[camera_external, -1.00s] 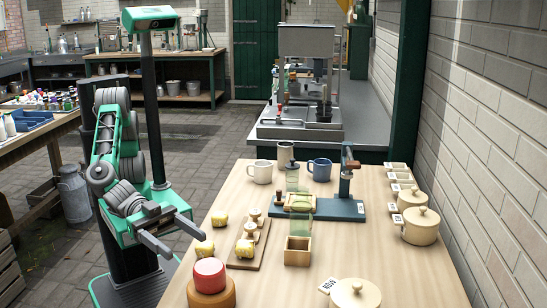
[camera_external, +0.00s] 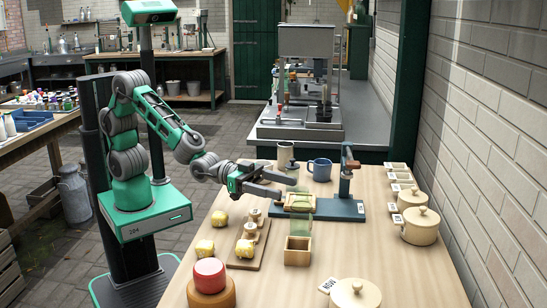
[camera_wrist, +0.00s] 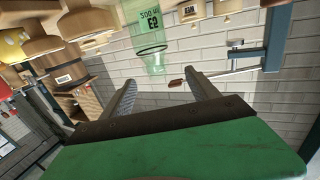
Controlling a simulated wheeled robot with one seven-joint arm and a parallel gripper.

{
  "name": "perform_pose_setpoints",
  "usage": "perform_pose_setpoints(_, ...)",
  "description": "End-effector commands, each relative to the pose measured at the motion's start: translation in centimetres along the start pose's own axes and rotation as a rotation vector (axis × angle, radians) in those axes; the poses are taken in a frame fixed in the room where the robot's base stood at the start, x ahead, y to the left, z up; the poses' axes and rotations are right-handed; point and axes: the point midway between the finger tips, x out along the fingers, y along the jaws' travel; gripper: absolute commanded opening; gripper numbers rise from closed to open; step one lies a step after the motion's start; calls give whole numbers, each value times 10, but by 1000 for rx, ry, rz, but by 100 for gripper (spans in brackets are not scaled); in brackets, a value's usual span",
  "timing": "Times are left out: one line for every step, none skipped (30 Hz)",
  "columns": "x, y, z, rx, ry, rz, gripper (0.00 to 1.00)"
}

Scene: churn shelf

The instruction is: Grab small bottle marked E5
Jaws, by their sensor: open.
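A clear green bottle (camera_wrist: 150,45) shows at the top of the wrist view, appearing inverted there. In the external view my gripper (camera_external: 287,186) is open and empty, reaching over the table's left side towards the blue-based stand. A green see-through bottle (camera_external: 300,227) stands just behind a small wooden box. I cannot tell whether this is the bottle in the wrist view.
A blue-based stand (camera_external: 340,210) with an upright post is right of my gripper. A blue mug (camera_external: 320,169) and a grey mug (camera_external: 285,155) stand behind it. A wooden box (camera_external: 297,252), a board (camera_external: 245,258) and a red-topped round (camera_external: 209,275) are in front.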

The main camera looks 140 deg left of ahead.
Motion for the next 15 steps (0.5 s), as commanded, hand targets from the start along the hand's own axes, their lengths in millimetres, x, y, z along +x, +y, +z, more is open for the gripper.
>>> perform_pose_setpoints(6,0,-2,0,4,0,69)
perform_pose_setpoints(10,0,-2,0,3,0,69)
perform_pose_setpoints(16,0,-2,0,3,-1,69)
perform_pose_setpoints(20,1,-2,0,2,-1,69)
perform_pose_setpoints(24,1,-2,0,2,0,69)
perform_pose_setpoints(30,2,-2,0,2,0,69)
perform_pose_setpoints(34,3,-2,0,2,0,69)
perform_pose_setpoints(40,4,-1,0,1,1,69)
perform_pose_setpoints(47,6,-1,0,1,1,69)
perform_pose_setpoints(53,7,-1,0,1,1,69)
perform_pose_setpoints(58,7,-1,1,2,0,69)
perform_pose_setpoints(64,7,-1,0,2,-1,69)
perform_pose_setpoints(68,7,-2,0,3,-1,69)
perform_pose_setpoints(71,7,-1,0,2,-1,69)
perform_pose_setpoints(74,7,-2,0,3,0,69)
